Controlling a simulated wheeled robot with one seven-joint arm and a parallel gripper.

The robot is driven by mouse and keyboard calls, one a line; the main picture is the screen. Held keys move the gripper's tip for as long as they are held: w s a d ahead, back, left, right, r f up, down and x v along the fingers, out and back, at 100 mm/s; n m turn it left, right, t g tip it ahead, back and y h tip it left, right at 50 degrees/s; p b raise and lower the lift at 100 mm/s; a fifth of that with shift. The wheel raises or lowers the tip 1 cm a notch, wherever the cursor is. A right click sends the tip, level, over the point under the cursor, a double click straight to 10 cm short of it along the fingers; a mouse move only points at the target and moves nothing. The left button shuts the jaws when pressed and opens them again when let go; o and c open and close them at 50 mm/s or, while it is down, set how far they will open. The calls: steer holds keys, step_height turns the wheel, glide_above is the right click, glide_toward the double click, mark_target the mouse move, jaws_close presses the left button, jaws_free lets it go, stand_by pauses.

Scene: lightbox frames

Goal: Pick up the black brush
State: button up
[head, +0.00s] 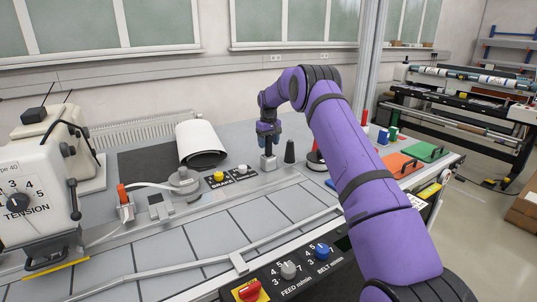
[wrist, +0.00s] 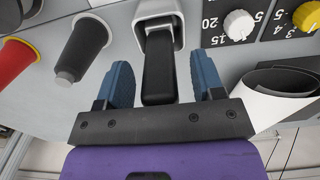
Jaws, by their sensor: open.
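My gripper (wrist: 160,64) is open, with its two blue fingers on either side of a black handle (wrist: 158,72) in the wrist view. The handle stands in a pale grey holder (wrist: 178,30) and looks like the black brush; its bristles are not visible. Gaps show between the handle and both fingers, so it is not gripped. In the head view my gripper (head: 267,133) is over the bench, directly above the small grey holder (head: 268,163). The handle is mostly hidden there by the fingers.
The tiled front surface (head: 200,238) is mostly clear.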

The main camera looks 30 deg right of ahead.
steer(key=c, duration=1)
